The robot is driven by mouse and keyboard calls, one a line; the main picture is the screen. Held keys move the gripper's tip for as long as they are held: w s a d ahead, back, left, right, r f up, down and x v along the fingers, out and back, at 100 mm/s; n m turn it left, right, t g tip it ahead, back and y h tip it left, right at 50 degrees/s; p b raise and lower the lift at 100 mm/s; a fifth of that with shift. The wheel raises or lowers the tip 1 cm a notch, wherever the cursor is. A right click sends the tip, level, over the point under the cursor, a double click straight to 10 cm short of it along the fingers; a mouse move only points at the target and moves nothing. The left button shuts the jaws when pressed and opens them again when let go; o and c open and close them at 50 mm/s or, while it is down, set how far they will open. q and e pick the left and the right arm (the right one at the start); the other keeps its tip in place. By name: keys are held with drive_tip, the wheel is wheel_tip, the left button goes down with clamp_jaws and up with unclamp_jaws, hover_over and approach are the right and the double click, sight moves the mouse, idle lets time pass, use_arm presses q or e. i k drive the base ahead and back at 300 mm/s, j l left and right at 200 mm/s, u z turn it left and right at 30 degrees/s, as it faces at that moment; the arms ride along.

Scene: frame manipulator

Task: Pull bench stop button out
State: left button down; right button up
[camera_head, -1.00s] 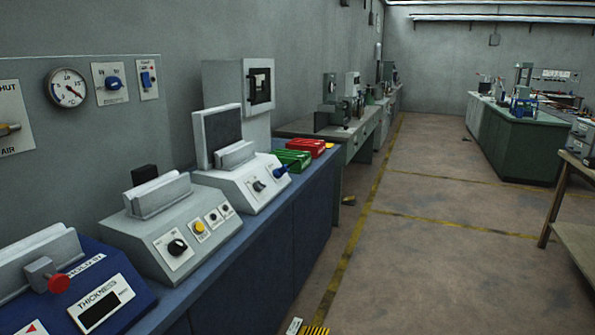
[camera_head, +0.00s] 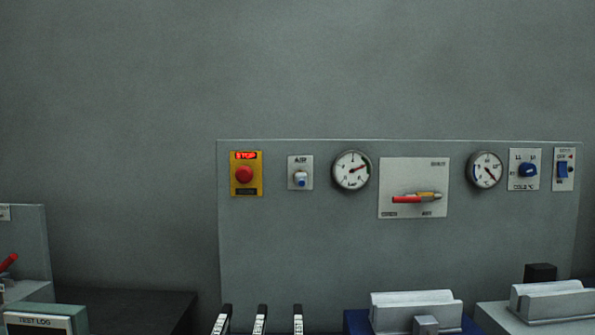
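The stop button (camera_head: 244,174) is a round red knob on a yellow plate, with a lit red STOP label above it. It is at the left end of the grey wall panel (camera_head: 300,240). From this straight-on view I cannot tell whether the button is pushed in or out. Neither of my grippers shows in the view, and nothing touches the button.
Machines stand along the bottom edge. A test log box (camera_head: 45,319) is bottom left.

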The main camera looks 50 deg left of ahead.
sight(244, 174)
drive_tip(key=k+j+u, duration=0.1)
drive_tip(key=u, duration=1.25)
drive_tip(key=j, duration=0.05)
